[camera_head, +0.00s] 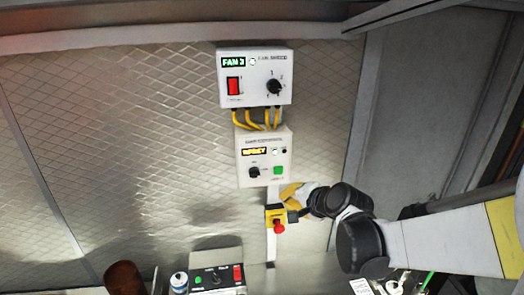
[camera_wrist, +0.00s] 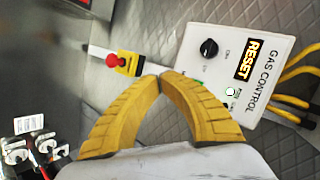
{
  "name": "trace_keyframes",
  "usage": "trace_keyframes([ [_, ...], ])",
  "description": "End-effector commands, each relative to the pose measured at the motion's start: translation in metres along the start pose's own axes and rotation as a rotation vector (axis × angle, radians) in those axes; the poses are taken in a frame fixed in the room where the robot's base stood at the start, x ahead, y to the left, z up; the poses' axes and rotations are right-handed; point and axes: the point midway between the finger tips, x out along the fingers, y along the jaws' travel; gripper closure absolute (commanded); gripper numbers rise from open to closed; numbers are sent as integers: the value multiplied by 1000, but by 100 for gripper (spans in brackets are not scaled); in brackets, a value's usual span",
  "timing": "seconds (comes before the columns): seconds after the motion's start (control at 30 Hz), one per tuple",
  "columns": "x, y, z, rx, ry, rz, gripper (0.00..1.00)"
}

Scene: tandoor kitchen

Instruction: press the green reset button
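The green button (camera_head: 279,170) is on the lower right of the white gas control box (camera_head: 262,183). In the wrist view only a sliver of the green button (camera_wrist: 199,83) shows past my right finger. The box (camera_wrist: 221,72) carries a black knob (camera_wrist: 208,48) and a lit display (camera_wrist: 249,60) reading RESET. My gripper (camera_wrist: 160,78) has its yellow fingertips together, with nothing between them. In the head view my gripper (camera_head: 289,193) is just below and slightly right of the green button. I cannot tell the gap to the box face.
A red emergency button on a yellow box (camera_head: 276,218) sits just below my gripper. A fan box (camera_head: 255,93) is above, joined by yellow cables (camera_head: 258,117). A switch box (camera_head: 217,275), a white can (camera_head: 179,283) and a brown container (camera_head: 123,277) stand below. The wall at left is clear.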

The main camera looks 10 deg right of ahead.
Motion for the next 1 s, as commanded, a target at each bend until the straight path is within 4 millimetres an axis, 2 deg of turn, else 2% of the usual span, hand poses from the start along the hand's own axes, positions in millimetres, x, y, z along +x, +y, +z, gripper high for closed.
trace_keyframes([
  [0.57, 6, -6, -5, 12, 1, -5, 100],
  [1.0, 52, -30, -30, 11, 1, -5, 100],
])
